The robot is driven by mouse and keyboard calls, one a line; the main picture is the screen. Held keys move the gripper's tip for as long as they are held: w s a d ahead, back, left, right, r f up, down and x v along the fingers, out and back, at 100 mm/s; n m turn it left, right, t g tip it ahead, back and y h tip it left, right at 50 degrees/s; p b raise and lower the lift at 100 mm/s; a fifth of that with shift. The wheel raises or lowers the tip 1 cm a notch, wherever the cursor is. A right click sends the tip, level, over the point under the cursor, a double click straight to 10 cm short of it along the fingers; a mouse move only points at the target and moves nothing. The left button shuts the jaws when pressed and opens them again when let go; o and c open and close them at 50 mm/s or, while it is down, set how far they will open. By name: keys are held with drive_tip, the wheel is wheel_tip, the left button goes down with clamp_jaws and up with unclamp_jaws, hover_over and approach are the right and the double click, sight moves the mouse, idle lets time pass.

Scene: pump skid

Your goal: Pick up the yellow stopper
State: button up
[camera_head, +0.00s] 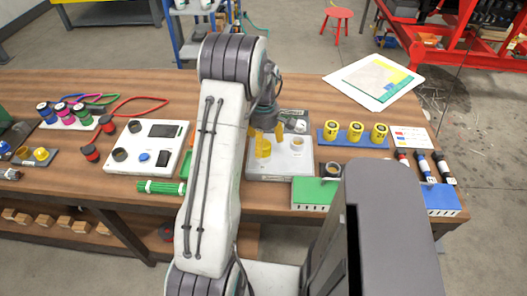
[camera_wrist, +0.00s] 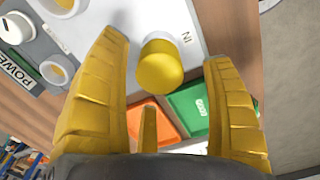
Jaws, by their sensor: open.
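The yellow stopper (camera_wrist: 161,66) is a short round plug with a domed top. It stands on a white panel (camera_wrist: 120,18) beside an "IN" label. My gripper (camera_wrist: 166,48) is open, with one yellow finger on each side of the stopper in the wrist view. Gaps show between the fingers and the stopper, and it is not held. In the head view my gripper (camera_head: 265,132) is above the white panel (camera_head: 281,169), with the stopper (camera_head: 263,148) just below it. My arm partly hides this spot.
Green (camera_wrist: 188,106) and orange (camera_wrist: 154,118) trays lie near the stopper. A grey panel with a "POWER" label (camera_wrist: 15,73) is at the wrist view's left. Yellow cylinders stand on a blue rack (camera_head: 342,142). A green box (camera_head: 313,194) is at the table's front.

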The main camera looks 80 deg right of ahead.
drive_tip(key=shift+f, duration=1.75)
drive_tip(key=c, duration=1.4)
drive_tip(key=shift+o, duration=0.2)
drive_tip(key=shift+r, duration=0.1)
drive_tip(key=shift+r, duration=0.6)
wheel_tip(320, 180, up, 2)
drive_tip(key=shift+r, duration=0.15)
drive_tip(key=s+a+r+b, duration=0.2)
drive_tip(key=s+a+r, duration=0.4)
drive_tip(key=s, duration=0.3)
drive_tip(key=shift+s+a+r, duration=0.25)
drive_tip(key=shift+a+r, duration=0.1)
drive_tip(key=shift+r, duration=0.3)
